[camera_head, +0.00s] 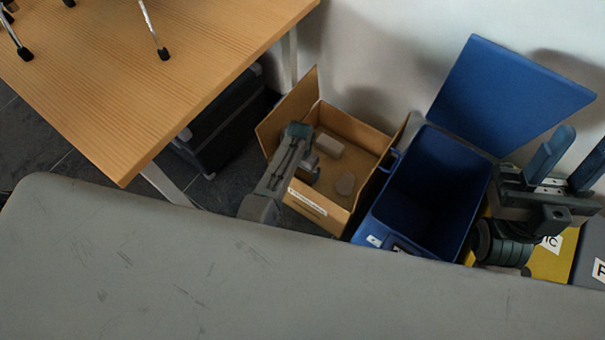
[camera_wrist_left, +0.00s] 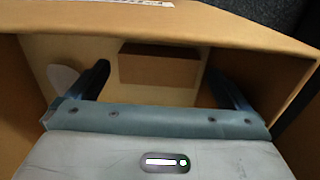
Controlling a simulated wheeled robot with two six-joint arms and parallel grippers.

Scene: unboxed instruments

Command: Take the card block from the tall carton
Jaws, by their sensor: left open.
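The tall carton (camera_head: 322,209) stands open on the floor with its flaps up. The card block (camera_head: 328,146), a small plain brown box shape, lies inside it on the far side. In the left wrist view the block (camera_wrist_left: 158,67) shows beyond and between the fingertips, with a gap at each side. My left gripper (camera_head: 307,163) reaches down into the carton, open and empty; its two fingers (camera_wrist_left: 157,86) are spread wide in the left wrist view. My right gripper (camera_head: 568,160) is at the far right, open and empty, fingers upward.
A pale rounded piece (camera_head: 345,184) also lies in the carton. A blue bin (camera_head: 430,180) with a raised lid stands close on the right, with yellow (camera_head: 552,262) and grey boxes beyond. A wooden table (camera_head: 150,70) is at upper left. A grey surface (camera_head: 200,270) fills the front.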

